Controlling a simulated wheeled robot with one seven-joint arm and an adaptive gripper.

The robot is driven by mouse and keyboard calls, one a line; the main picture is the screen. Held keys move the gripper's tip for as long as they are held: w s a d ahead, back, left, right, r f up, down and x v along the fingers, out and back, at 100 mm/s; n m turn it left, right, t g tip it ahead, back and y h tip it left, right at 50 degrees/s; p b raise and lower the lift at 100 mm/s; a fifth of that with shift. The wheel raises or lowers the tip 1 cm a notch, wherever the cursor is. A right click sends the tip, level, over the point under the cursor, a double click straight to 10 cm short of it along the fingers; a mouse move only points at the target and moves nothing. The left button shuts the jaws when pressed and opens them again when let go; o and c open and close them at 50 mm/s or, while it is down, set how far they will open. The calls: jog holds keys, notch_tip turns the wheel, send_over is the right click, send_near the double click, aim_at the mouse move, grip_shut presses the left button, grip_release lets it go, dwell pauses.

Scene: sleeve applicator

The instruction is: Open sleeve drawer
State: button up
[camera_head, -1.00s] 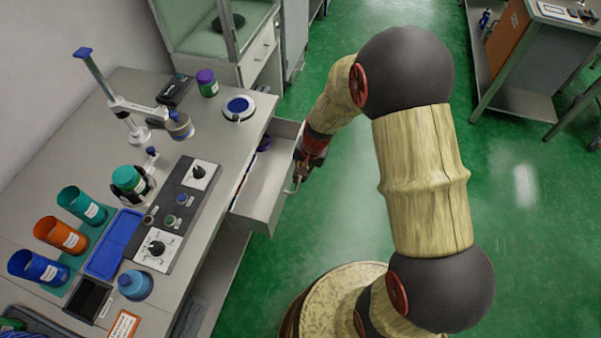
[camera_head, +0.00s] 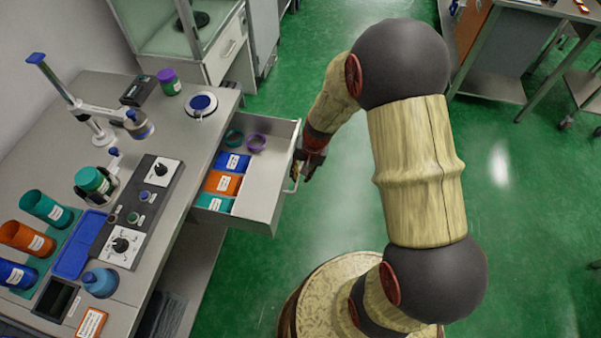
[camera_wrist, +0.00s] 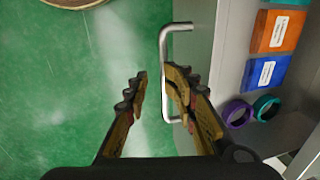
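The sleeve drawer (camera_head: 262,198) is pulled far out from under the bench in the head view. Inside are blue (camera_head: 233,163), orange (camera_head: 223,183) and teal (camera_head: 214,203) labelled packs, plus a teal ring (camera_head: 234,138) and a purple ring (camera_head: 256,143). The drawer's silver bar handle (camera_wrist: 164,100) shows in the wrist view. My gripper (camera_wrist: 155,74) is open, with the bar between its two fingers. The right finger is at the bar, on the drawer-front side; the left finger is apart from it. In the head view my gripper (camera_head: 297,172) is at the drawer front.
The bench top (camera_head: 185,180) holds a control panel (camera_head: 133,215), coloured cups (camera_head: 45,208), a blue tray (camera_head: 80,245) and a stand with an arm (camera_head: 75,100). A glass cabinet (camera_head: 180,30) stands behind. Green floor (camera_head: 330,215) is clear right of the drawer.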

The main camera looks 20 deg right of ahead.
jog(key=shift+s, duration=0.15)
notch_tip(320, 180, up, 9)
jog(key=d+p, duration=0.1)
jog(key=p, duration=0.5)
jog(key=shift+s+d+p, duration=0.15)
jog(key=shift+s+p, duration=0.25)
jog(key=shift+s, duration=0.05)
dwell(0.3)
jog(key=shift+f, duration=0.1)
dwell(0.3)
notch_tip(320, 180, up, 12)
jog(key=s+d, duration=0.1)
jog(key=d, duration=0.1)
jog(key=shift+s+f, duration=0.15)
dwell(0.3)
